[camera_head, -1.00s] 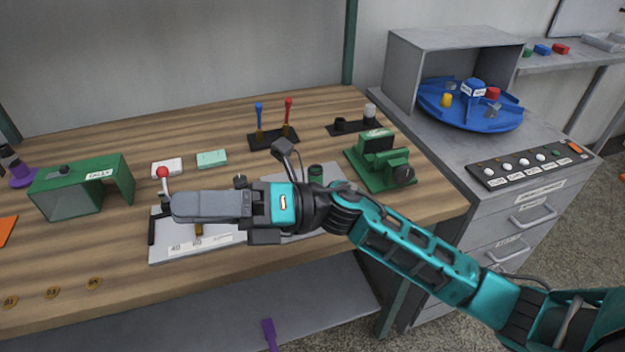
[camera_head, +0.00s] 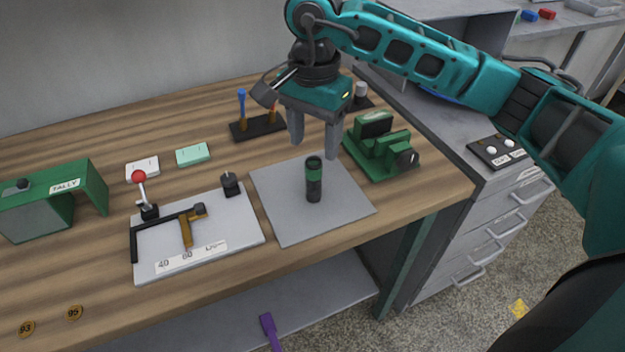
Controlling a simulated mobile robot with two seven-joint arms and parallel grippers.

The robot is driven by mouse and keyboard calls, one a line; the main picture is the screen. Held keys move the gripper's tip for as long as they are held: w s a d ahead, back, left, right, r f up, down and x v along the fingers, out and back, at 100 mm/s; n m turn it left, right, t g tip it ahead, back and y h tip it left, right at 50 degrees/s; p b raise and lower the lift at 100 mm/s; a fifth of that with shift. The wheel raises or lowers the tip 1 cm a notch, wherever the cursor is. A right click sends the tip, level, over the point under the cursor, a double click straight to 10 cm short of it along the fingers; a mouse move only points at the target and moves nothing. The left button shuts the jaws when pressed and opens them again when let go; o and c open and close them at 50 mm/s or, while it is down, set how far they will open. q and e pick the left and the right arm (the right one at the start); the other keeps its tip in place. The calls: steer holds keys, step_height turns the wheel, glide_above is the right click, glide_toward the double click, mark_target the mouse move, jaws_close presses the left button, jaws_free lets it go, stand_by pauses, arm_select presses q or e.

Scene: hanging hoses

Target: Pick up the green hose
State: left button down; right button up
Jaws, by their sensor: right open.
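A short dark cylinder with green bands (camera_head: 314,182) stands upright on a grey square plate (camera_head: 345,217); it is the only thing in view that could be the green hose. My right gripper (camera_head: 314,148) points down above and just behind the cylinder in the picture. Its two fingers are apart with nothing between them. The fingertips look close to the cylinder's top, but I cannot tell the exact gap. My left gripper is not in view.
A green vise-like device (camera_head: 382,150) stands right of the plate. A lever fixture on a white board (camera_head: 215,252) is at the left, with a green TALLY box (camera_head: 85,187) beyond it.

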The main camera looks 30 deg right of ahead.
mark_target(315, 175)
steer(key=f, duration=0.9)
steer(key=shift+w+d+f, duration=0.15)
steer(key=shift+d+f, duration=0.05)
steer(key=c, duration=1)
